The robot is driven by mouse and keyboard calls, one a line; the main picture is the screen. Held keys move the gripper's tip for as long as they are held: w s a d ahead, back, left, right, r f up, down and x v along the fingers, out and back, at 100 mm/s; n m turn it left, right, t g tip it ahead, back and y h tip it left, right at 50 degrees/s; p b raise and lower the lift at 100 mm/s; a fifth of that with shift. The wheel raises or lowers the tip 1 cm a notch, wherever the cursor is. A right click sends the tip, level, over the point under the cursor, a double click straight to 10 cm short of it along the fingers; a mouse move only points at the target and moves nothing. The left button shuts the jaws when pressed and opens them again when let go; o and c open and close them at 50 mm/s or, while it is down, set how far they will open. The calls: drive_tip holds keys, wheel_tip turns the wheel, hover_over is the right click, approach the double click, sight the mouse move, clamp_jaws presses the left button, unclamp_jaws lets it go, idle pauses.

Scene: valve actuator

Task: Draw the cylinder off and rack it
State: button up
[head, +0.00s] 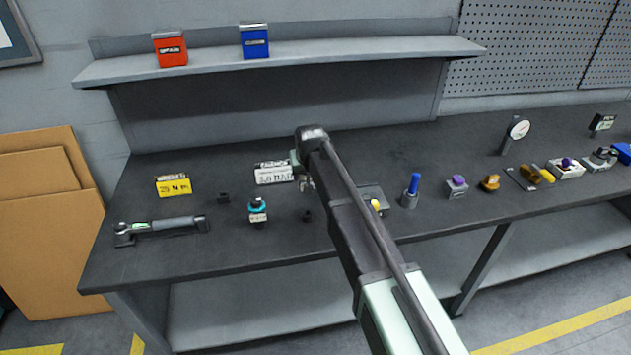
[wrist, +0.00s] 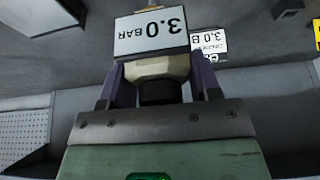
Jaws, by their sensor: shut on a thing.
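In the wrist view, the purple fingers of my gripper (wrist: 160,90) are shut on a cream, rounded piece (wrist: 158,68) with a black part on the side nearest my wrist. A white plate marked 3.0 BAR (wrist: 150,32) sits at its far side, upside down in the picture. I cannot tell for sure that this piece is the cylinder. In the head view, my gripper (head: 303,181) is low over the bench, mostly hidden behind my arm. A white 3.0 BAR sign (head: 274,174) stands just left of it. It also shows behind the held piece in the wrist view (wrist: 208,44).
A teal-topped part (head: 257,211), a yellow label (head: 173,186) and a torque wrench (head: 160,226) are left of my gripper. A blue-handled tool (head: 412,186), a purple-topped block (head: 456,187) and a dial gauge (head: 518,129) are to its right. A shelf (head: 350,51) overhangs the back.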

drive_tip(key=shift+f+p, duration=0.35)
drive_tip(key=shift+f, duration=0.1)
wheel_tip(320, 180, down, 6)
drive_tip(key=b, duration=0.6)
drive_tip(key=shift+f+b, duration=1.65)
idle(0.8)
drive_tip(key=o, duration=1.2)
drive_tip(key=shift+r, duration=0.1)
drive_tip(key=shift+r, duration=0.1)
drive_tip(key=p+v, duration=1)
drive_tip(key=shift+s+r, duration=0.15)
drive_tip(key=shift+r, duration=0.1)
